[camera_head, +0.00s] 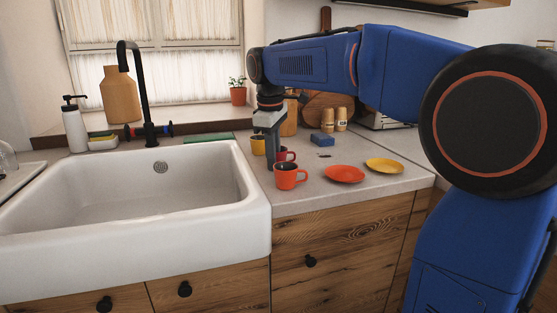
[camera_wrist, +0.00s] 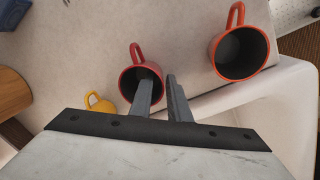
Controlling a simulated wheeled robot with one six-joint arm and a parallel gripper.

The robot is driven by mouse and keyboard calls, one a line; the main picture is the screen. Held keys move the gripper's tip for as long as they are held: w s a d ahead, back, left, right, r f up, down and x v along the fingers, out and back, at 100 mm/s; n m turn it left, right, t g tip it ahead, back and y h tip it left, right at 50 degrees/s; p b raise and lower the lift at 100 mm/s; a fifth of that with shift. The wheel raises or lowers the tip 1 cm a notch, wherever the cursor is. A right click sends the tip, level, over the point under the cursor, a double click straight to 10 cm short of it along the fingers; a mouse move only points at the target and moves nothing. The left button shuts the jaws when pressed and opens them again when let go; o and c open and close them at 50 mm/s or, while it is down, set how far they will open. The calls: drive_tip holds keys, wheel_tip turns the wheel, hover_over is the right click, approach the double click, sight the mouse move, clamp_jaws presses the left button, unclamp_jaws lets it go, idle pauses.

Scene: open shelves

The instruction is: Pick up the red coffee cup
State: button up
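The dark red cup (camera_head: 291,154) stands on the counter behind an orange-red cup (camera_head: 289,178); my gripper and the nearer cup partly hide it. In the wrist view the red cup (camera_wrist: 130,84) has a dark inside and its handle points up. My gripper (camera_head: 273,161) points down at this cup. In the wrist view its fingers (camera_wrist: 161,80) are apart, one over the cup's mouth and the other just outside its right rim. I cannot tell whether they touch the wall. The orange-red cup (camera_wrist: 240,50) is to the right there, clear of the fingers.
A yellow cup (camera_head: 258,146) stands behind, beside the sink (camera_head: 130,205). A red plate (camera_head: 344,174), a yellow plate (camera_head: 384,165) and a blue sponge-like block (camera_head: 322,140) lie to the right. The counter's front edge is close to the orange-red cup.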

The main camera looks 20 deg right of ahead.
clamp_jaws()
wheel_tip(320, 180, up, 10)
drive_tip(key=shift+r, duration=0.1)
idle(0.4)
idle(0.6)
